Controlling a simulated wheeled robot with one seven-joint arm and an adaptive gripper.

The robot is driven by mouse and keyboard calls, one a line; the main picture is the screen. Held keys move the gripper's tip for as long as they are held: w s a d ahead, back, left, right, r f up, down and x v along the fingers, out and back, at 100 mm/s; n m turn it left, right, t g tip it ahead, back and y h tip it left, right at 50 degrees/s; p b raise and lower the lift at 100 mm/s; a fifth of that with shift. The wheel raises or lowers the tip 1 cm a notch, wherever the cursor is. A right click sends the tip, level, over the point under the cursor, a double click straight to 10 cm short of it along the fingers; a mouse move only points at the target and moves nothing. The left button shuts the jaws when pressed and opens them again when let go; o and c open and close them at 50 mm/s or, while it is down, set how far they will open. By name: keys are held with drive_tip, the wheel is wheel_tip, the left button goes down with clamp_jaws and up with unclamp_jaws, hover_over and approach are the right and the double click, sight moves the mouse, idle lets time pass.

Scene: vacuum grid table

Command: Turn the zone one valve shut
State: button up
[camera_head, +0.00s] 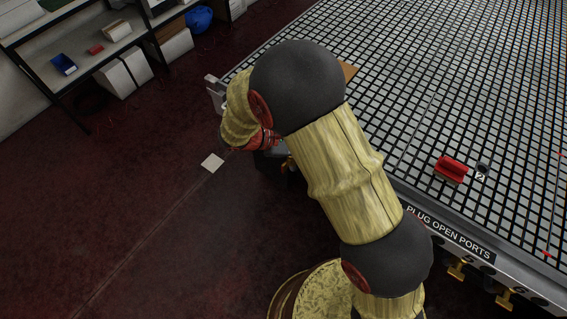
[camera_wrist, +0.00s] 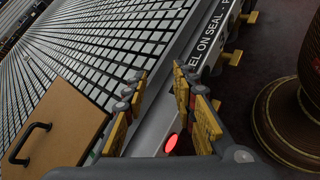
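Yellow valve handles stick out from the table's side rail. In the head view two show at the lower right, one (camera_head: 456,269) and another (camera_head: 505,298). In the wrist view yellow handles also show along the rail, one at the top (camera_wrist: 249,17) and one below it (camera_wrist: 233,57). I cannot tell which one belongs to zone one. My gripper (camera_wrist: 161,84) has its yellow-padded fingers apart, with the metal rail seen between them and nothing held. In the head view my arm hides most of the gripper near the table corner.
A brown board (camera_wrist: 70,117) with a black handle lies near the corner. A red oval (camera_wrist: 171,144) shows by the rail. Shelves (camera_head: 100,45) stand at the upper left; the floor between is mostly clear.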

drive_tip(key=w+a+f+n+t+h+p, duration=0.1)
drive_tip(key=w+a+f+n+t+h, duration=0.15)
drive_tip(key=a+f+n+t, duration=0.65)
drive_tip(key=n+t+y+p, duration=0.1)
drive_tip(key=n+t+y, duration=0.2)
drive_tip(key=n+y, duration=0.15)
approach(282, 167)
drive_tip(key=w+d+h, duration=0.1)
drive_tip(key=w+d, duration=0.1)
drive_tip(key=w, duration=0.1)
drive_tip(key=shift+b+x, duration=0.55)
drive_tip(key=shift+x, duration=3.25)
drive_tip(key=shift+w+a+f, duration=0.1)
drive_tip(key=shift+f, duration=0.05)
drive_tip(key=shift+c, duration=1)
clamp_jaws()
